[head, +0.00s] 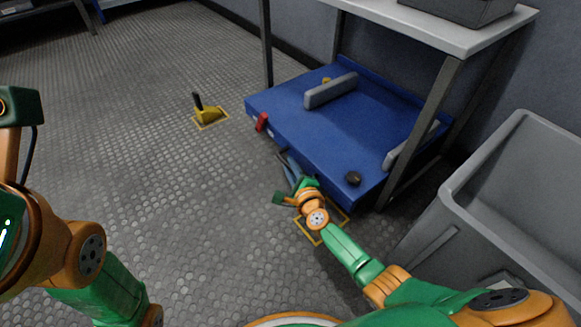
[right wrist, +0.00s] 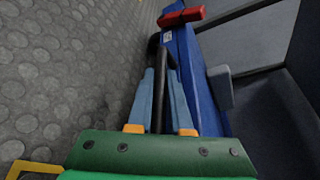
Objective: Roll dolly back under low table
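The blue dolly (head: 300,115) is a low flat platform, partly under the low table (head: 420,25) and partly out in front. Grey blocks (head: 330,90) stand on its top. A red piece (head: 261,122) is at its left front corner; it also shows in the right wrist view (right wrist: 181,17). My right gripper (head: 287,163) is at the dolly's front edge. In the right wrist view its two blue-grey fingers (right wrist: 160,85) lie on either side of a black bar handle (right wrist: 166,55) and appear closed on it. My left arm is at the left; its fingers are not visible.
A grey bin (head: 465,215) stands right of the dolly, close to my right arm. A yellow floor piece with a black lever (head: 207,112) sits left of the dolly. Table legs (head: 425,125) flank the dolly.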

